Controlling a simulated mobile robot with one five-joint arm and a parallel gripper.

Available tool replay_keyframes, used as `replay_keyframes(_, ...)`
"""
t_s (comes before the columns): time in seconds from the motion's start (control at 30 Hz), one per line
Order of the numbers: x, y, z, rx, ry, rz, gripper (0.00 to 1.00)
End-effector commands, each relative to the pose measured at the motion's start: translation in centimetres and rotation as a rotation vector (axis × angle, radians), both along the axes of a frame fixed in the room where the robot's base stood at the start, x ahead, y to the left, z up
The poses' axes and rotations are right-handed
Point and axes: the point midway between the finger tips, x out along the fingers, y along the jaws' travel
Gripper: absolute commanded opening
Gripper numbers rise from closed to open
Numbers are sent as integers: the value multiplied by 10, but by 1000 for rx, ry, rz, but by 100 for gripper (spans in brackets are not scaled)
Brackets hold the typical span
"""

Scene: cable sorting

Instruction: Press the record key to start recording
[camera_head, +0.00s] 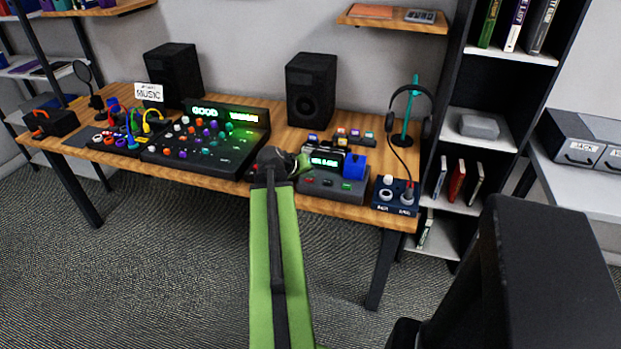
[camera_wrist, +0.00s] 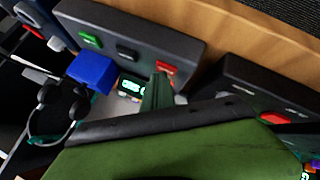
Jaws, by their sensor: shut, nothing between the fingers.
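The recorder (camera_head: 328,190) is a grey box at the front edge of the wooden desk. It has a red key (camera_head: 308,180), a dark key and a green key (camera_head: 347,186) in a row, and a lit display (camera_head: 325,161) behind. The wrist view shows the row upside down, with the red key (camera_wrist: 166,68), the dark key (camera_wrist: 128,53) and the green key (camera_wrist: 90,40). My gripper (camera_head: 303,164) is shut and empty above the recorder's left part. In the wrist view its green fingertips (camera_wrist: 160,80) lie right by the red key; I cannot tell if they touch it.
A blue block (camera_head: 354,165) sits at the recorder's right rear. The mixer (camera_head: 205,145) with many knobs is to the left. A navy box (camera_head: 394,197) with a cable and a headphone stand (camera_head: 408,115) are to the right. Two speakers stand behind.

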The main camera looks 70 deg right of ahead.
Motion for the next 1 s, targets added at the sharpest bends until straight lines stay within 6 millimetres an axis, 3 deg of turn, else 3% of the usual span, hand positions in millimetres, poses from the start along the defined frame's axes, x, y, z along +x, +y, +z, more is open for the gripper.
replay_keyframes(1.0,0,0,25,1,0,-1,0)
